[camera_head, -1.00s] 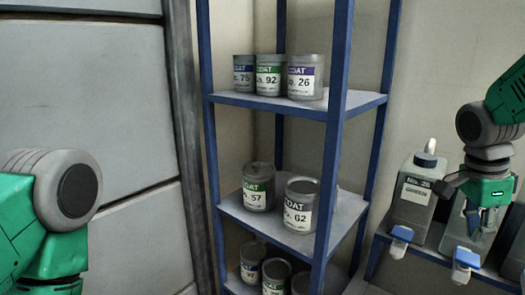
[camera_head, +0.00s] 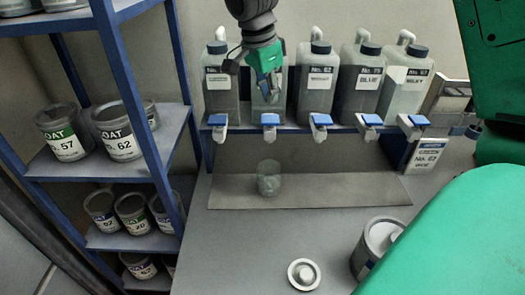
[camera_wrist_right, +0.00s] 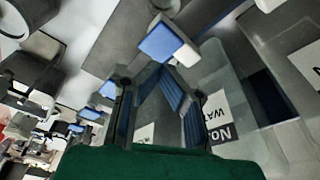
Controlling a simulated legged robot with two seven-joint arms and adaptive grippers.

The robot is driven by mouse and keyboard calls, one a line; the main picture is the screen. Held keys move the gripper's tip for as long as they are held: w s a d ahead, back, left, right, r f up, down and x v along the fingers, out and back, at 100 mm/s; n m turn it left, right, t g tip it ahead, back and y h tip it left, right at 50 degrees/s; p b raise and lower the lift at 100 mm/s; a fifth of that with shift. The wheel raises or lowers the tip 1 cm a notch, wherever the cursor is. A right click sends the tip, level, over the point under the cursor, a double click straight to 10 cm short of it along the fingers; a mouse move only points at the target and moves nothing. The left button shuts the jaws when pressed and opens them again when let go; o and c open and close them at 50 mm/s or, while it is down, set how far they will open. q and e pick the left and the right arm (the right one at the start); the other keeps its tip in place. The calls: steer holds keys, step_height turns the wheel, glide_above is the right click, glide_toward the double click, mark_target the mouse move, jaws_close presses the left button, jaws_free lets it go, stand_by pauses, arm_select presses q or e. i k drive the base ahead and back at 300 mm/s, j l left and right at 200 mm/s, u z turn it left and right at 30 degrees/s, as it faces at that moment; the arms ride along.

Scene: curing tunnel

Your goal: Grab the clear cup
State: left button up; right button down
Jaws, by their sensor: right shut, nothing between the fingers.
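The clear cup (camera_head: 269,178) stands upright on a grey mat (camera_head: 340,190) below the row of dispenser bottles. My right gripper (camera_head: 268,92) is in front of the second bottle from the left, above the cup and apart from it. Its fingers are together and empty. In the right wrist view the fingers (camera_wrist_right: 160,72) converge near a blue tap lever. I cannot make out the cup in that view. My left gripper is not in view.
Several labelled bottles (camera_head: 313,85) with blue-levered taps (camera_head: 319,120) stand on a ledge over the mat. A blue shelf rack (camera_head: 165,135) with paint tins is at left. A tin (camera_head: 372,250) and a round lid (camera_head: 304,273) are on the front counter.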

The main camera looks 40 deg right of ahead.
mark_target(269, 172)
steer(key=k+j, duration=0.75)
steer(key=j, duration=0.25)
